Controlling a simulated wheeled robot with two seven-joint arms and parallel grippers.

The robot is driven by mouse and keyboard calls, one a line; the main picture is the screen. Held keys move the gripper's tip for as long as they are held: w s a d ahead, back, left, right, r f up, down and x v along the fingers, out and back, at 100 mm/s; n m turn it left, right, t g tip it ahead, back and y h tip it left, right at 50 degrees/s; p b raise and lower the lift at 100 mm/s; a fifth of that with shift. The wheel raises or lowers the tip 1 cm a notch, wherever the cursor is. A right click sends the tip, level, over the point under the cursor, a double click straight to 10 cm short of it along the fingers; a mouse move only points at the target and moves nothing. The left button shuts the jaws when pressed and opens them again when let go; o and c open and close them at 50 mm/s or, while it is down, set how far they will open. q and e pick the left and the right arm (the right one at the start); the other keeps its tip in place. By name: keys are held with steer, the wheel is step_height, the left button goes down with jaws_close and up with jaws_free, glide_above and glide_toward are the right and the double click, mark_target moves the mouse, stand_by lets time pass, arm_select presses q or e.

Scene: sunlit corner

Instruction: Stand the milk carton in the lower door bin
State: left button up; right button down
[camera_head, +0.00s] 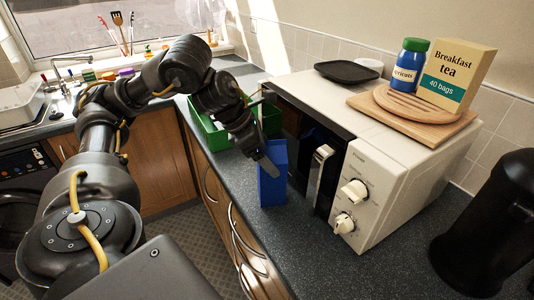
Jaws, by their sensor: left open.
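A tall blue carton (273,186), which looks like the milk carton, stands upright on the dark worktop in front of the microwave. My left gripper (268,163) is open, at the carton's upper left side. One grey finger overlaps the carton's face in the picture; I cannot tell whether it touches. The other finger is not clear. No door bin is in view. My right gripper is not in view.
A white microwave (385,165) stands close right of the carton, with a tea box (457,75), a blue jar (409,66) and boards on top. A green crate (212,134) is behind the gripper. A black container (490,225) stands at right. Front worktop is clear.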

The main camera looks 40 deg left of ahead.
arm_select(q)
steer(key=p+v, duration=0.6)
steer(key=v, duration=0.6)
steer(key=shift+r, duration=0.15)
